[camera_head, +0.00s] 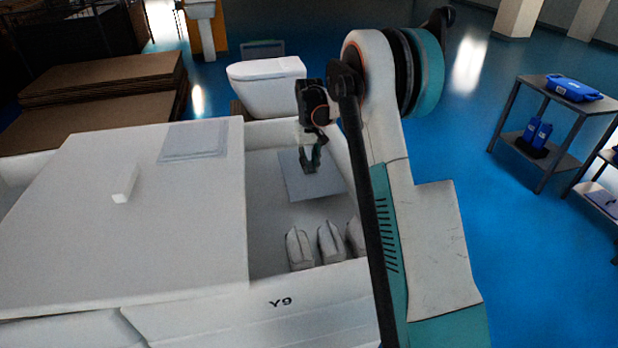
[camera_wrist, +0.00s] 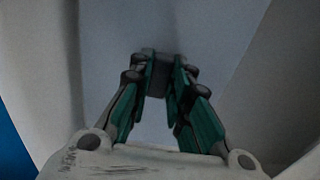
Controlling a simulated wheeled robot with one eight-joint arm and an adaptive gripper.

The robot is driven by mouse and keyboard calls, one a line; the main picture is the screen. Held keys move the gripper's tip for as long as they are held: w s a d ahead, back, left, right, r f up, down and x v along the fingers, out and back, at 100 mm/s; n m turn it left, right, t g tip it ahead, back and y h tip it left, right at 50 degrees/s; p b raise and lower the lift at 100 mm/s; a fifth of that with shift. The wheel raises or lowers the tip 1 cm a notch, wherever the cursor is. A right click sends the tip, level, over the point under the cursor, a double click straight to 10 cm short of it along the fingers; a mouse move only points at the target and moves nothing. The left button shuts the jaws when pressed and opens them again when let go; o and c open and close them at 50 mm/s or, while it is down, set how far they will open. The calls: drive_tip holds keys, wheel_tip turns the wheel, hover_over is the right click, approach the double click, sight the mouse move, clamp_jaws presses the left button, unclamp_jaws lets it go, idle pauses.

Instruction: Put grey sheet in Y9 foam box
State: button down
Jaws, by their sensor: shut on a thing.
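The Y9 foam box (camera_head: 309,306) is white and open on its right half, in the middle of the head view. My gripper (camera_head: 311,165) reaches down inside the open part. It is shut on a grey sheet (camera_head: 318,184), which lies within the box walls above the floor or on it; I cannot tell which. In the wrist view the grey sheet (camera_wrist: 215,40) fills the middle behind my gripper (camera_wrist: 158,75), whose fingertips meet at its near part. More grey sheets (camera_head: 195,140) lie flat on the white lid surface (camera_head: 180,230) to the left.
Several white upright pieces (camera_head: 299,248) stand at the near end of the box interior. A small white block (camera_head: 125,184) lies on the lid surface. A toilet (camera_head: 266,88) stands behind the box. A rack with blue items (camera_head: 572,88) is at the right.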

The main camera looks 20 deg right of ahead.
sight(310, 176)
drive_tip(key=shift+f, duration=2.65)
drive_tip(key=shift+f+b, duration=0.1)
drive_tip(key=shift+b, duration=0.2)
drive_tip(key=c, duration=1.5)
unclamp_jaws()
